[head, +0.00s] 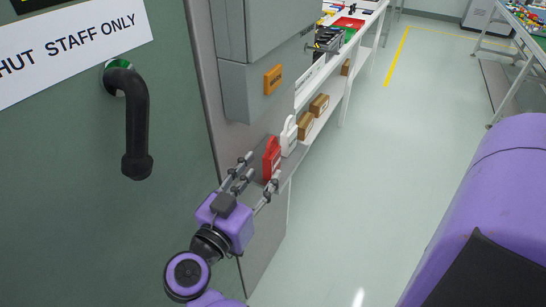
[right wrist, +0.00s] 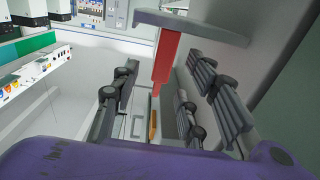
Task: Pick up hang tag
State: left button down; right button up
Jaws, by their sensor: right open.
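A red hang tag (head: 271,158) with a rounded top stands at a small grey ledge below the grey wall box. A white tag (head: 289,136) is just behind it. My right gripper (head: 260,176) is open, with its fingers pointing at the red tag from the near side. In the right wrist view the red tag (right wrist: 165,58) shows ahead, between the two open finger sets (right wrist: 155,100). I cannot tell whether any finger touches it. My left gripper is not in view.
The grey wall box (head: 246,90) with an orange label is above the tags. A green door (head: 70,200) with a black handle (head: 137,125) is at the left. Brown boxes (head: 306,125) sit on a white shelf beyond.

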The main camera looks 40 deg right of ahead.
aim_at(267, 166)
jog(key=x, duration=0.6)
jog(key=shift+w+d+f, duration=0.15)
jog(key=shift+w+f, duration=0.05)
jog(key=shift+w, duration=0.05)
grip_shut()
